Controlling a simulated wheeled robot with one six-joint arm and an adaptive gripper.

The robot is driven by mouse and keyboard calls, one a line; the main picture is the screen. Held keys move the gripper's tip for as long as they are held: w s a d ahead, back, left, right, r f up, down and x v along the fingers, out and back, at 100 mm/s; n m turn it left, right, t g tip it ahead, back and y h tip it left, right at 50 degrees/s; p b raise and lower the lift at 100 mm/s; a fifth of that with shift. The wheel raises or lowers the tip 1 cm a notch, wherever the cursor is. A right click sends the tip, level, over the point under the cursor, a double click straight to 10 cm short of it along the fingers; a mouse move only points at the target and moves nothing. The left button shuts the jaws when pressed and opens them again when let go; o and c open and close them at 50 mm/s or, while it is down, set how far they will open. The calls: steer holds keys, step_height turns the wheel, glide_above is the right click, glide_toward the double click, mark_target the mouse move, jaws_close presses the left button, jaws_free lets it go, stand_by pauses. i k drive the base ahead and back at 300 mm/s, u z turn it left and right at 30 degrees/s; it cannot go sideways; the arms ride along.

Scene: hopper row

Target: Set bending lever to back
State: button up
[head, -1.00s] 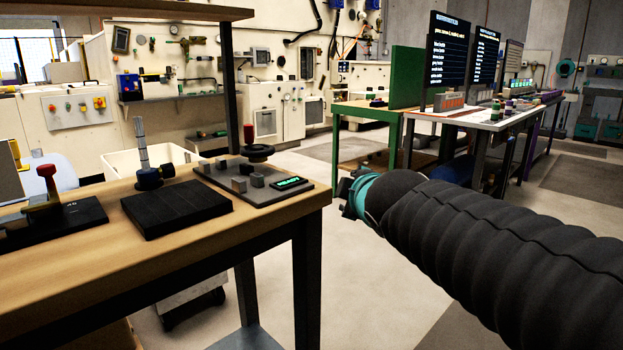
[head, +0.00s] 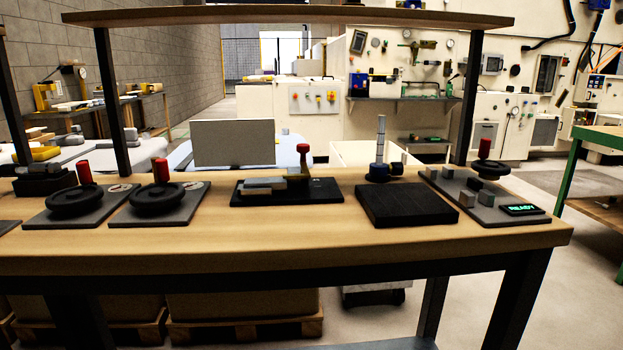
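Several devices stand in a row on a wooden workbench (head: 300,238). The lever stands roughly upright at the plate's back right. I cannot tell which set position this is. My gripper is not in view.
Two handwheels with red handles (head: 75,198) (head: 161,196) stand on the left. Right of the lever are a black ribbed block (head: 407,205) and a grey plate with a green READY display (head: 521,209). A shelf (head: 290,15) spans above the bench. Floor at right is open.

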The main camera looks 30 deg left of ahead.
mark_target(302, 149)
steer(key=u, duration=1.1)
steer(key=k, duration=0.5)
steer(key=u, duration=1.1)
steer(key=i, duration=0.65)
steer(key=z, duration=0.15)
